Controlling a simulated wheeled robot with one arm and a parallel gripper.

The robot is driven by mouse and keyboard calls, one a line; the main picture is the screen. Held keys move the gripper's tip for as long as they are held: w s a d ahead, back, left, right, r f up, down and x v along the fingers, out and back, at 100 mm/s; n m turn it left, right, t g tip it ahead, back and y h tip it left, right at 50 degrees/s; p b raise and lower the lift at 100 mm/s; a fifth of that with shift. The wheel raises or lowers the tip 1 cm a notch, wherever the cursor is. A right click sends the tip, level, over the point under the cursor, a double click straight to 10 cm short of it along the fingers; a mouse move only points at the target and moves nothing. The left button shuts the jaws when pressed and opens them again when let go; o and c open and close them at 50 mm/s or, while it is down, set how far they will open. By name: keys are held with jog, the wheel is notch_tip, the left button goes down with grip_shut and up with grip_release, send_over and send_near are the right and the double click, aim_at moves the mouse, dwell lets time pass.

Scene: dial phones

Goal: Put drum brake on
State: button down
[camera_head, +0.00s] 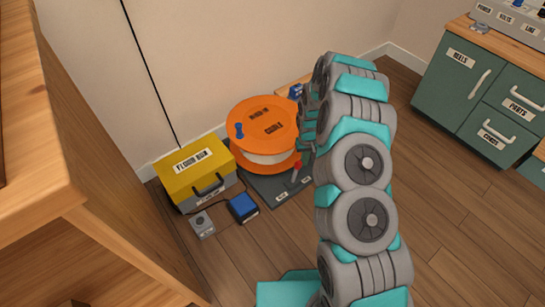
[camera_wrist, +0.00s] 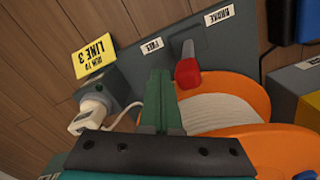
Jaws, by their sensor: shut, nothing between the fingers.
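The drum brake lever is a short grey lever with a red knob (camera_head: 298,165), on a dark base plate (camera_head: 268,190) beside the orange cable drum (camera_head: 262,115). In the wrist view the red knob (camera_wrist: 187,72) stands between a label reading FREE (camera_wrist: 152,46) on the left and one reading BRAKE (camera_wrist: 219,14) on the right. My gripper (camera_wrist: 159,76) is shut and empty, its dark green fingertips just left of the knob in that view. I cannot tell whether they touch it. In the head view my arm partly hides the drum, and the gripper (camera_head: 307,143) is above the lever.
A yellow-lidded box (camera_head: 195,165) stands left of the drum. A blue box (camera_head: 243,207) and a small grey device (camera_head: 202,223) lie before it. A wooden cabinet (camera_head: 95,215) fills the left. A white plug (camera_wrist: 88,115) is near my gripper. Floor at right is clear.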

aim_at(298, 162)
jog(key=shift+s+a+p, duration=0.15)
jog(key=shift+s+a, duration=0.4)
jog(key=shift+a, duration=0.2)
jog(key=shift+s+a+p, duration=0.15)
jog(key=shift+s+a, duration=0.4)
jog(key=shift+a, duration=0.15)
jog(key=shift+w+d+r+p, duration=0.15)
jog(key=shift+d+r, duration=0.05)
jog(key=shift+r, duration=0.95)
jog(key=shift+w+d+r+p, duration=0.15)
jog(key=shift+d+r+p, duration=0.1)
jog(key=shift+r, duration=0.95)
jog(key=shift+w+d+r+p, duration=0.1)
jog(key=shift+w+d+r, duration=0.1)
jog(key=shift+r, duration=0.95)
